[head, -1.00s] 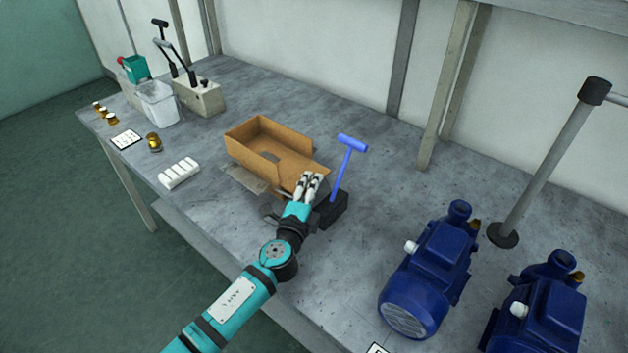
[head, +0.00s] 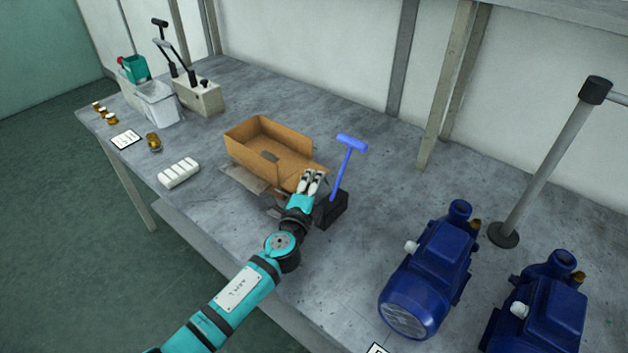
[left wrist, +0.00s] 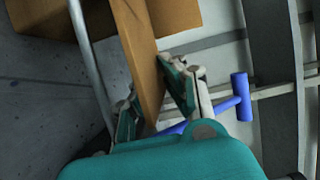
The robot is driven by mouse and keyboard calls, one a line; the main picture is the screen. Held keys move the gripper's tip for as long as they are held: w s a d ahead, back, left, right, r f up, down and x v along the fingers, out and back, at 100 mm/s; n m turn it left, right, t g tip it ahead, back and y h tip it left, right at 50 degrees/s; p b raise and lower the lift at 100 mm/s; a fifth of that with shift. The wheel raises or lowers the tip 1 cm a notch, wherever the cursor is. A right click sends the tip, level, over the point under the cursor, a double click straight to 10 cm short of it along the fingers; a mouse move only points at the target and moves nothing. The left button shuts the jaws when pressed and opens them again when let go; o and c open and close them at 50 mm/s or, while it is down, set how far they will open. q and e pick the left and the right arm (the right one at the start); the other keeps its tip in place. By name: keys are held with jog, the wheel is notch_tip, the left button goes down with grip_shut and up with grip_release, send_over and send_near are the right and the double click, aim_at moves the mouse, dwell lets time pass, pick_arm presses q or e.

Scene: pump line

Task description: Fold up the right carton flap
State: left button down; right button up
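The brown open carton (head: 262,134) stands on the bench in the middle of the head view. Its right flap (left wrist: 138,50) shows in the left wrist view as a narrow board running down between my fingers. My left gripper (head: 311,182) is at the carton's near right end, with its fingers close together. In the left wrist view, my left gripper (left wrist: 157,92) has one finger on each side of the flap and looks closed on it. The flap's lower end is partly hidden by the fingers. My right gripper is not in view.
A blue T-handle (head: 350,148) rises from a black block (head: 332,210) just right of my left gripper. Blue pumps (head: 428,272) stand at the right. A white ribbed piece (head: 178,173) and a clear bin (head: 157,103) are at the left. The bench behind the carton is clear.

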pick_arm(q)
jog(key=shift+r+p, duration=0.3)
jog(key=shift+p, duration=0.35)
jog(key=n+p, duration=0.1)
jog(key=p, duration=0.1)
jog(key=r+n+g+p, duration=0.1)
jog(key=n+p, duration=0.1)
jog(key=p, duration=0.1)
jog(key=r+n+g+p, duration=0.1)
jog(key=p, duration=0.2)
jog(key=shift+w+a+r+n, duration=0.15)
jog(key=shift+a+r+n, duration=0.1)
jog(key=shift+n, duration=0.15)
jog(key=shift+w+a+n+g+h+p, duration=0.15)
jog(key=shift+n+g+h+p, duration=0.25)
jog(key=shift+p, duration=0.75)
jog(key=c, duration=1.5)
grip_release()
jog(key=v, duration=1.2)
